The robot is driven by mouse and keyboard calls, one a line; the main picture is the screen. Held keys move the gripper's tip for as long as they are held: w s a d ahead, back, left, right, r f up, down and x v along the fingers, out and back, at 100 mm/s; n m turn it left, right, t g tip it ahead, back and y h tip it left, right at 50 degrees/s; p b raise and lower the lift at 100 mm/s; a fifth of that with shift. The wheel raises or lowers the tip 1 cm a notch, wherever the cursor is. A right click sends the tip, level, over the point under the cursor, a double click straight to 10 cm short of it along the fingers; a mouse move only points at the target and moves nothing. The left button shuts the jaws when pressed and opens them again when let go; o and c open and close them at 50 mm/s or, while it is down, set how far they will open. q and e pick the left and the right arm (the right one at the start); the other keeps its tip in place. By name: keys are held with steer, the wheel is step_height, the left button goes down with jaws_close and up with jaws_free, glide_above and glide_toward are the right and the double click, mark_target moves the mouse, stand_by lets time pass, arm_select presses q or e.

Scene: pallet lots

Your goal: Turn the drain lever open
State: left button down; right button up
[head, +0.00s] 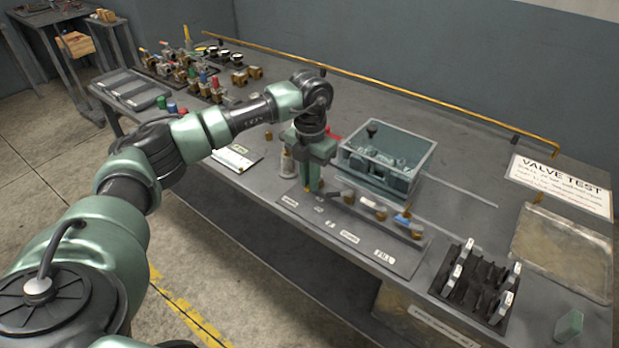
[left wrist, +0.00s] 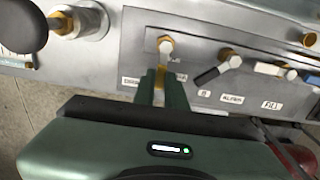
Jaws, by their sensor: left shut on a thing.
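The valve panel (head: 345,248) lies along the front edge of the bench, with a row of small brass valves and printed labels. My left gripper (head: 313,186) reaches down at the panel's left end. In the left wrist view its green fingers (left wrist: 160,82) are shut on the drain lever, a narrow yellowish piece at the leftmost brass valve (left wrist: 165,45). The fingers hide most of this lever. The label (left wrist: 130,82) beside it is partly covered and looks like DRAIN. To its right are a black lever (left wrist: 206,77), a white lever (left wrist: 268,68) and a blue lever (head: 402,219). My right gripper is out of view.
A clear-walled tank (head: 385,158) stands right behind the panel. A yellow rail (head: 400,97) runs along the back.

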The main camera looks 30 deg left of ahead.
arm_select(q)
steer(key=shift+w+r, duration=0.15)
steer(key=shift+r, duration=0.05)
steer(key=c, duration=1.5)
jaws_free()
steer(key=shift+o, duration=0.2)
steer(key=shift+f, duration=0.1)
step_height(320, 180, up, 8)
steer(key=b, duration=0.1)
steer(key=shift+f, duration=0.15)
